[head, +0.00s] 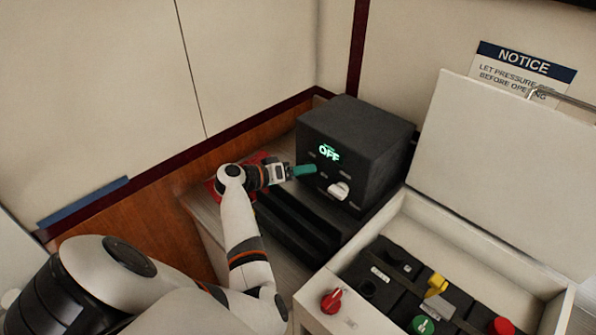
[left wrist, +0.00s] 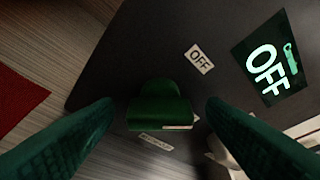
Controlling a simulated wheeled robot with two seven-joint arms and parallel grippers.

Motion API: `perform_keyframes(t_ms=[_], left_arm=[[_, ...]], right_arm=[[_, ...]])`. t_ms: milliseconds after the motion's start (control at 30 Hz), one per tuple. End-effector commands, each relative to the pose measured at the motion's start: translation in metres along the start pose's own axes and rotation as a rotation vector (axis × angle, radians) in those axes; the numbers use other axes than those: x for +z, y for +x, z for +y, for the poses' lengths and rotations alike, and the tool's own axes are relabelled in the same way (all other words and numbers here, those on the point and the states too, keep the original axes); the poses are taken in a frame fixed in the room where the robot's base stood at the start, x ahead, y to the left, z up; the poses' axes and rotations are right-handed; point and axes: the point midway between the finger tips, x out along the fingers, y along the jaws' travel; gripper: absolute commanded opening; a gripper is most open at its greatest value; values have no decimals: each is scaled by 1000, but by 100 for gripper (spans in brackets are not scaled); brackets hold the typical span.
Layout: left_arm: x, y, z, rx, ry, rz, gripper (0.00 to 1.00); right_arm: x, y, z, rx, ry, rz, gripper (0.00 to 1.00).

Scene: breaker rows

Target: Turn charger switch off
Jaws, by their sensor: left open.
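The charger (head: 365,127) is a black box in the corner, and its lit display (head: 329,153) reads OFF. The display (left wrist: 268,60) also shows in the left wrist view, at upper right. A green switch knob (left wrist: 160,108) sits on the charger's face, below a small OFF label (left wrist: 199,58). My left gripper (head: 305,170) is at the charger's front; its teal fingers hide the knob in the head view. In the left wrist view my left gripper (left wrist: 160,125) is open, one finger on each side of the knob, with visible gaps. My right gripper is not in view.
A white plug-like piece (head: 338,190) sticks out of the charger's face, right of my fingers. An open white box (head: 410,210) at right holds black batteries. A red knob (head: 331,300) is on its front. A red thing lies behind my left wrist.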

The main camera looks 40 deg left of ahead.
Motion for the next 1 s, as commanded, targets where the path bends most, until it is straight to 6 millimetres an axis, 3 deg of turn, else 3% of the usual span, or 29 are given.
perform_keyframes(t_ms=[167, 600, 800, 1000], left_arm=[[-1, -14, 2, 2, 1, -1, 65], [-1, -101, 2, 4, 2, 1, 65], [0, -118, 1, 1, 1, 1, 65], [0, -120, 0, 0, 0, 1, 65]], right_arm=[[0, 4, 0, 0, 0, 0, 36], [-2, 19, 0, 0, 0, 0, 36], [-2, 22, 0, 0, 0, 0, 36], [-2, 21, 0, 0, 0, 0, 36]])
